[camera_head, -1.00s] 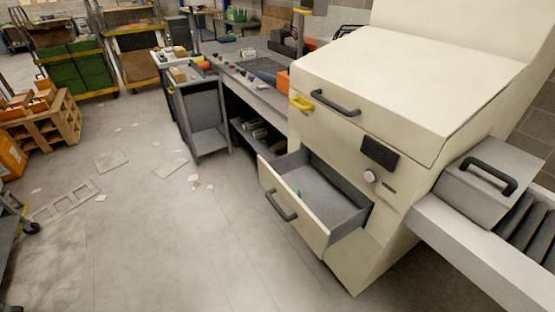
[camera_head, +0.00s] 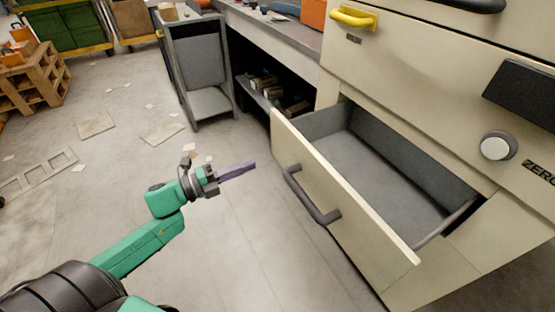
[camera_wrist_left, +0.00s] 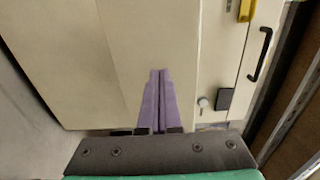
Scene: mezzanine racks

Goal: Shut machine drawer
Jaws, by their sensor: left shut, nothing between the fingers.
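The cream machine drawer (camera_head: 345,205) stands pulled out from the machine, with a dark bar handle (camera_head: 312,196) on its front. Its grey inside looks empty in the head view. My left gripper (camera_head: 252,165) is shut, with purple fingers together and nothing between them. It is left of the drawer front, apart from it in the head view. In the left wrist view the shut fingers (camera_wrist_left: 158,75) point at a cream surface, and I cannot tell the gap to it. My right gripper is not in view.
The machine body carries a yellow handle (camera_head: 353,18) and a round knob (camera_head: 497,147). A grey workbench and cart (camera_head: 200,75) stand behind the drawer. The floor left of the drawer is mostly clear, with scattered papers.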

